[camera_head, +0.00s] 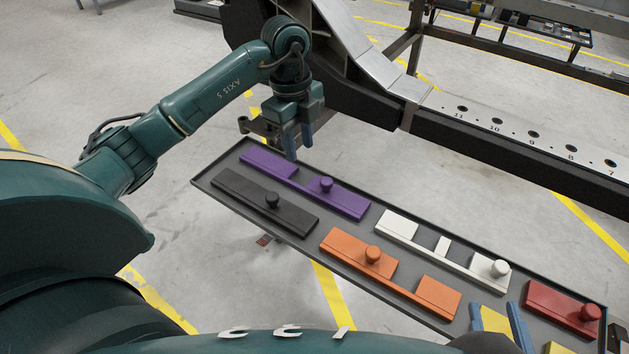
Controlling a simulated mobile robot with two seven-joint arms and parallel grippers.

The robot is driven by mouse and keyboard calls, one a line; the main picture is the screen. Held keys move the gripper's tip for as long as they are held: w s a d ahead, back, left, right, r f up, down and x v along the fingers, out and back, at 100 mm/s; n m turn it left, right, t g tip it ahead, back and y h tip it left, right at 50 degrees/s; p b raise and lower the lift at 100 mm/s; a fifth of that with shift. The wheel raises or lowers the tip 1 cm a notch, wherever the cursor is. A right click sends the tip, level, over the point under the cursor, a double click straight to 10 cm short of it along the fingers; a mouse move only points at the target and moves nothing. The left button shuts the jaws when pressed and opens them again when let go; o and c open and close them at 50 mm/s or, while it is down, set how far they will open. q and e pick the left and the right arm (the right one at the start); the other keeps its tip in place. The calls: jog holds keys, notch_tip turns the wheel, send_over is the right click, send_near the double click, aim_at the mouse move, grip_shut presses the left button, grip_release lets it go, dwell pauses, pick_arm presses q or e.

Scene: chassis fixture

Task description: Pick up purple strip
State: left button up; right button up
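The purple strip (345,199) lies in the dark tray (203,181) near its far left end. It has a round purple knob near its middle and a raised block at its left part. My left gripper (299,151) is above the far edge of the strip, fingers pointing down, with a narrow gap between them and nothing held. It is apart from the knob. My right gripper (497,322) is at the bottom right over the tray, its blue fingers spread, above a yellow strip (493,318) that it partly hides.
Beside the purple strip lie a black strip (240,190), an orange strip (345,250), a white strip (400,229) and a red strip (548,303). A numbered chassis rail (500,121) runs behind the tray at the upper right. Bare floor shows left of the tray.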

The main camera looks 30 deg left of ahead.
pick_arm(q)
jog(key=a+f+n+y, duration=0.1)
jog(key=a, duration=0.1)
jog(key=b, duration=0.3)
send_over(296, 184)
jog(key=f, duration=0.5)
jog(key=shift+s+f, duration=0.3)
jog(key=shift+f, duration=0.1)
jog(key=f, duration=0.2)
jog(key=f+b, duration=0.1)
jog(key=f, duration=0.1)
jog(key=f+b, duration=0.1)
jog(key=shift+w+f, duration=0.25)
jog(key=shift+f, duration=0.15)
pick_arm(e)
jog(key=shift+w+a+t+y, duration=0.15)
jog(key=shift+a+t+y, duration=0.55)
jog(key=shift+t+y, duration=0.15)
pick_arm(q)
jog(key=shift+c, duration=0.2)
grip_shut()
jog(key=shift+r, duration=0.1)
